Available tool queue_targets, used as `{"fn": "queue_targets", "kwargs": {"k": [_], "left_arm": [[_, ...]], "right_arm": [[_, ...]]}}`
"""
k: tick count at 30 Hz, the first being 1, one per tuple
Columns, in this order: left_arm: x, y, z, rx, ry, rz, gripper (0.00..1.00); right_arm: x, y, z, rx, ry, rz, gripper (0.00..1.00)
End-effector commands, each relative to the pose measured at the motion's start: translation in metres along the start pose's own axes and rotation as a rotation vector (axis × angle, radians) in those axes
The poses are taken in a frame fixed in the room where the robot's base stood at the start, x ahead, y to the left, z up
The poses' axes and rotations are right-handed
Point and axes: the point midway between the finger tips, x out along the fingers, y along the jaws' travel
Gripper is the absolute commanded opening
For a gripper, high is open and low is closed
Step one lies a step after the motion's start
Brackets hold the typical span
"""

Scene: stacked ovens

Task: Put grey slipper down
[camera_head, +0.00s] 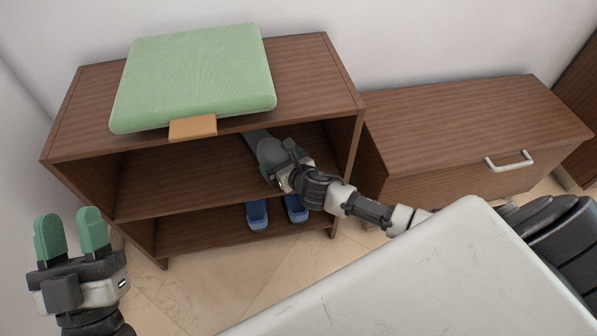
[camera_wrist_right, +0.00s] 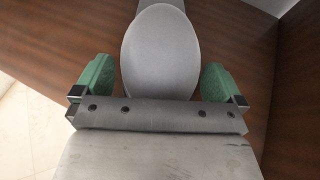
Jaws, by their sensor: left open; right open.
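A grey slipper (camera_head: 270,152) lies on the middle shelf (camera_head: 165,183) of the wooden rack, toward its right side. My right gripper (camera_head: 268,165) reaches into the shelf and covers part of the slipper. In the right wrist view, the grey slipper (camera_wrist_right: 160,55) lies between the two green fingers of my right gripper (camera_wrist_right: 160,80). The fingers are open, with a gap on each side of the slipper. My left gripper (camera_head: 70,235) is open and empty, in front of the rack at the left.
A green cushion (camera_head: 195,75) with an orange tab (camera_head: 193,128) lies on the rack top. Blue slippers (camera_head: 257,216) are on the bottom shelf. A wooden cabinet (camera_head: 465,125) with a handle (camera_head: 508,161) stands at right. The middle shelf's left is clear.

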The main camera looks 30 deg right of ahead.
Motion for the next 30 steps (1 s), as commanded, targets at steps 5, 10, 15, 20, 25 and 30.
{"fn": "queue_targets", "kwargs": {"k": [5, 10, 15, 20, 25, 30], "left_arm": [[0.000, -0.004, 0.021, 0.009, -0.199, -0.008, 0.43], [-0.009, -0.008, 0.043, 0.016, -0.390, -0.018, 0.43], [-0.021, -0.012, 0.061, 0.021, -0.574, -0.029, 0.43], [-0.035, -0.015, 0.074, 0.023, -0.716, -0.037, 0.43], [-0.044, -0.017, 0.082, 0.025, -0.802, -0.043, 0.43], [-0.048, -0.018, 0.084, 0.025, -0.827, -0.045, 0.43]], "right_arm": [[-0.024, -0.001, 0.002, -0.001, 0.002, -0.001, 1.00], [-0.047, 0.000, 0.002, -0.001, 0.001, 0.000, 1.00], [-0.070, -0.001, 0.002, -0.002, 0.001, -0.001, 1.00], [-0.089, -0.001, 0.001, -0.002, 0.001, -0.001, 1.00], [-0.100, 0.000, 0.001, -0.001, 0.000, -0.001, 1.00], [-0.109, 0.014, 0.006, 0.170, -0.002, 0.016, 1.00]]}}
